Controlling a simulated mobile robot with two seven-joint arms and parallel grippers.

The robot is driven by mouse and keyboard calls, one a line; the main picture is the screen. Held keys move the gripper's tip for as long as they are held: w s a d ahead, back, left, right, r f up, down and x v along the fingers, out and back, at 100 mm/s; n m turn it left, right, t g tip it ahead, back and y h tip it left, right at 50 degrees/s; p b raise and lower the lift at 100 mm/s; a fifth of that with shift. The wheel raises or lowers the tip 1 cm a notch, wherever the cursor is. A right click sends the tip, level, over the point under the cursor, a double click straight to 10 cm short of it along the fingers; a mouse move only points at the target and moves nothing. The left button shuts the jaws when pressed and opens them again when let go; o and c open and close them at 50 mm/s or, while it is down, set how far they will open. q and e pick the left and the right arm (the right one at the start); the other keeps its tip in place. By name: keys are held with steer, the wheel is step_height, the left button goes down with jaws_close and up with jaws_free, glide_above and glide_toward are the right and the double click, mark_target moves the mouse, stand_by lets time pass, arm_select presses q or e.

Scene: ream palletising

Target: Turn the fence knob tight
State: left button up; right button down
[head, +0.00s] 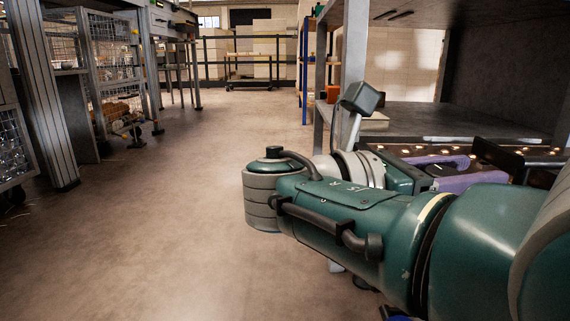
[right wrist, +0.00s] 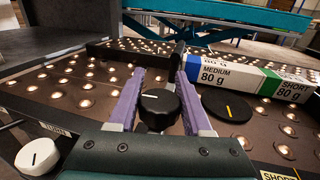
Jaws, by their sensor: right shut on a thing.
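A round black knob (right wrist: 158,108) with a white line sits between the purple fingers of my right gripper (right wrist: 161,82) in the right wrist view. The fingers are shut on its sides. The white line lies roughly level across its top. A flat black disc (right wrist: 228,107) with a yellow line lies just right of the fingers. My left gripper is not in view.
The dark ball-studded table (right wrist: 75,88) surrounds the knob. A white knob (right wrist: 37,155) is on its front edge at left. Open floor (head: 170,210) lies left of my arm.

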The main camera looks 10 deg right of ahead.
stand_by(0.3)
steer(key=c, duration=0.7)
jaws_free()
steer(key=o, duration=0.4)
steer(key=shift+c, duration=0.2)
steer(key=shift+d, duration=0.1)
